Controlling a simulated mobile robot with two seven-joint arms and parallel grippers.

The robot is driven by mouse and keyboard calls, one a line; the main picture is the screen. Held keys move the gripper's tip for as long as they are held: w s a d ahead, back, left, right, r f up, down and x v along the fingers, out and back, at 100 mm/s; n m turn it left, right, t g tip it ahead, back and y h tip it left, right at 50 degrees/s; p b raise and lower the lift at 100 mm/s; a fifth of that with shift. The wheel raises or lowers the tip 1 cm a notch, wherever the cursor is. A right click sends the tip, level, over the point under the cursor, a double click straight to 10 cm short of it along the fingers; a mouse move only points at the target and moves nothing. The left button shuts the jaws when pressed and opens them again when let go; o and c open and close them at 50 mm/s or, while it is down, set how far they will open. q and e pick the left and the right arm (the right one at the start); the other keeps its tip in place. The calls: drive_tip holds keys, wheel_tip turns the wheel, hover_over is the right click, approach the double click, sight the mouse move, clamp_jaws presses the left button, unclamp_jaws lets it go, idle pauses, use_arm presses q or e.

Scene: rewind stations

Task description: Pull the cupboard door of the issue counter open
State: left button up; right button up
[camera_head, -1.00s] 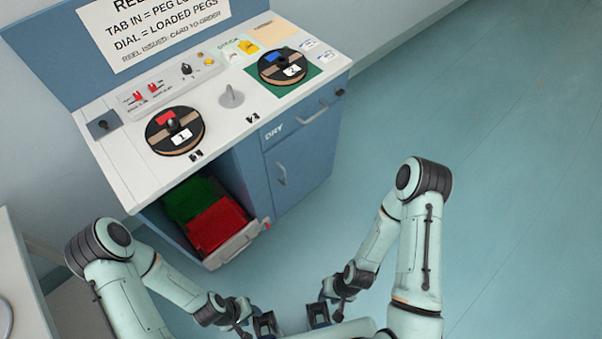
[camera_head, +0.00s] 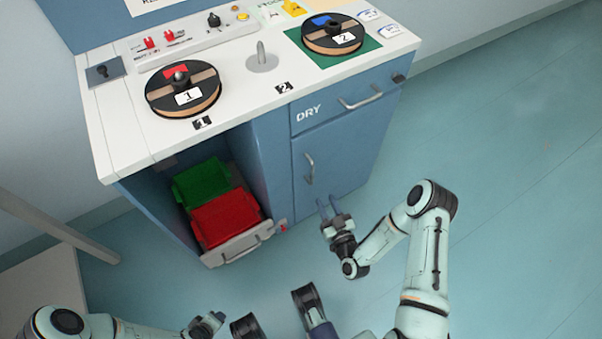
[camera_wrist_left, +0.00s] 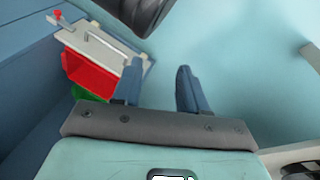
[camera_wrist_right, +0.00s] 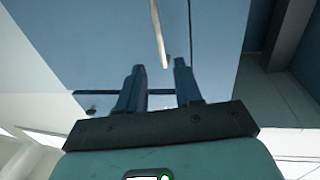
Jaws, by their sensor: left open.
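The issue counter (camera_head: 262,130) stands ahead. Its blue cupboard door (camera_head: 335,160) is shut below the drawer marked DRY (camera_head: 345,105). The door's upright grey bar handle (camera_head: 309,168) is near its left edge, and the handle (camera_wrist_right: 158,35) also shows in the right wrist view. My right gripper (camera_head: 329,208) is open and empty, pointing at the door, just below and right of the handle in the head view. In the right wrist view its fingers (camera_wrist_right: 160,78) are apart, with the handle beyond the tips, not between them. My left gripper (camera_head: 216,317) is open and empty, low at the left.
Left of the door, an open bay holds a green bin (camera_head: 200,182) and a red bin (camera_head: 226,218) above a grey front with a handle (camera_head: 243,246). Reels 1 (camera_head: 160,100) and 2 (camera_head: 316,45) lie on top. Floor at the right is clear.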

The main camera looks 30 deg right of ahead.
sight(313, 174)
drive_tip(key=w+b, duration=0.1)
drive_tip(key=w, duration=0.3)
drive_tip(key=w+d+b, duration=0.1)
drive_tip(key=w, duration=0.3)
drive_tip(key=w+b, duration=0.1)
drive_tip(key=w, duration=0.3)
drive_tip(key=shift+w+d+r, duration=0.1)
drive_tip(key=shift+w+d, duration=0.15)
drive_tip(key=shift+w, duration=0.05)
use_arm(q)
drive_tip(key=s+a+f+g, duration=0.1)
drive_tip(key=s+f+g, duration=0.1)
drive_tip(key=s+f, duration=0.3)
drive_tip(key=shift+s+f, duration=0.15)
drive_tip(key=shift+f, duration=0.05)
use_arm(e)
clamp_jaws()
